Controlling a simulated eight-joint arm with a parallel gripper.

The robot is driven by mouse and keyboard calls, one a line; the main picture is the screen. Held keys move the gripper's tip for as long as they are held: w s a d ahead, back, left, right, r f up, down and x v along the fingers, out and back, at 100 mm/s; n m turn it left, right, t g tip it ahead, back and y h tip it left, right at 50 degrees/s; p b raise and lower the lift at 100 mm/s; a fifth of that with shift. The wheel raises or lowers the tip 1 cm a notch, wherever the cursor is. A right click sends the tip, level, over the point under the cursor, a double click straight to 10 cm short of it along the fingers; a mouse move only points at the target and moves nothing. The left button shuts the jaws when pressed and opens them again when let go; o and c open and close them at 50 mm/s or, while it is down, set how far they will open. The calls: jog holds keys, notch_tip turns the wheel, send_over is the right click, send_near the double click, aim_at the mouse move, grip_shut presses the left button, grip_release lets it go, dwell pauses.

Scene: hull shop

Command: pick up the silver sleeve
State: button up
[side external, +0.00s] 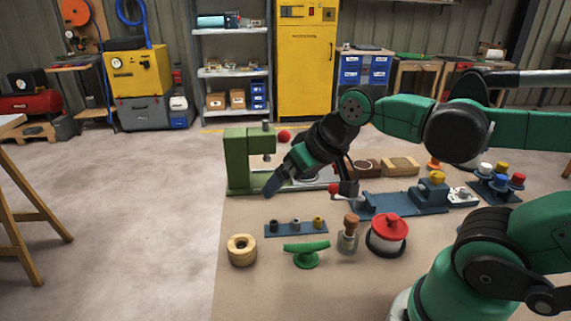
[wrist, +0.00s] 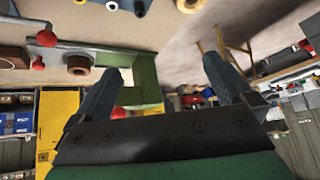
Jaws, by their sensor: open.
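A blue bar-shaped rack (side external: 283,231) lies on the mat in the side external view, with three small sleeves standing on it. The middle one looks grey and is likely the silver sleeve (side external: 296,224); the left one is darker and the right one brass-coloured. The rack also shows at the top edge of the wrist view, where the grey sleeve (wrist: 111,5) is partly cut off. My gripper (side external: 309,191) is open and empty, tilted, above and behind the rack. Its two fingers (wrist: 165,68) stand wide apart in the wrist view, clear of the sleeves.
A green press (side external: 238,162) stands behind my gripper. A blue fixture (side external: 405,202) lies at right.

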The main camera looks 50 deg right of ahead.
jog(key=shift+s+a+f+n, duration=0.3)
jog(key=shift+a+f+n, duration=0.2)
jog(key=shift+f+n, duration=0.15)
jog(key=c, duration=0.3)
jog(key=shift+s+a+f+n, duration=0.1)
jog(key=shift+n, duration=0.15)
jog(key=c, duration=0.3)
